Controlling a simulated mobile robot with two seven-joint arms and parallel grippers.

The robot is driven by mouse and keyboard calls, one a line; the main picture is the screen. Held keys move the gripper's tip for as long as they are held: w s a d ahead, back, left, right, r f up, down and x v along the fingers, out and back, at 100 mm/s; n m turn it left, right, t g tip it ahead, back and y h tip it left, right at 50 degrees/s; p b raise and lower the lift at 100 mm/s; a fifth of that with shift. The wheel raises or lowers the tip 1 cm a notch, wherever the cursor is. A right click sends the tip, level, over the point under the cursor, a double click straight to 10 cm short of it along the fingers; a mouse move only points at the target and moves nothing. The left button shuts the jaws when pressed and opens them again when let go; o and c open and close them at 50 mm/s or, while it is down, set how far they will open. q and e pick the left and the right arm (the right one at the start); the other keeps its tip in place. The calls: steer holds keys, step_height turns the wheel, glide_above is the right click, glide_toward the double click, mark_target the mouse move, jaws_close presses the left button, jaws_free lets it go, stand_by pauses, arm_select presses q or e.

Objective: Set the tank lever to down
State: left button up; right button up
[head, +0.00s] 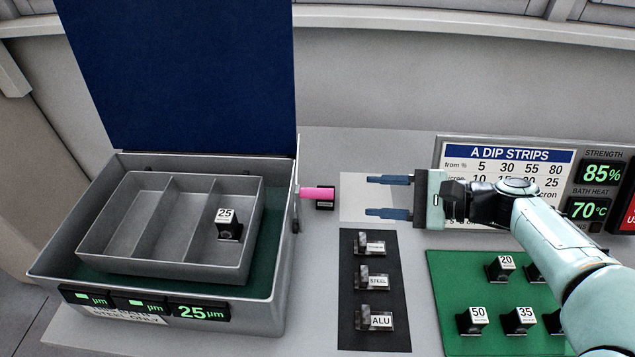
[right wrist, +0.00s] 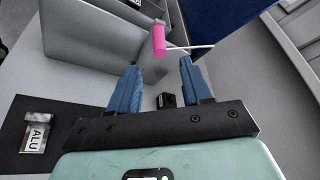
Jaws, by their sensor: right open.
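The tank (head: 275,315) is a grey open box with a raised dark blue lid. Its lever, with a pink grip (head: 318,193), sits at the tank's right wall and points out to the right. In the right wrist view the pink grip (right wrist: 159,40) is on a thin white rod, beyond the fingertips. My right gripper (head: 369,196) is open and empty, to the right of the grip and apart from it, with its blue fingers pointing left toward it. The gripper also shows in the wrist view (right wrist: 158,65). My left gripper is not in view.
A small black block (head: 325,206) sits by the lever. A black mat (head: 350,335) with labelled pieces, a green mat (head: 450,275) with numbered blocks and a dip strips board (head: 440,150) lie to the right. A divided tray (head: 135,262) with a 25 block is in the tank.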

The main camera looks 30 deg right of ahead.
mark_target(328, 195)
steer(key=x, duration=1.2)
steer(key=shift+w+a+f, duration=0.15)
steer(key=shift+w+a, duration=0.05)
steer(key=shift+a, duration=0.15)
jaws_close()
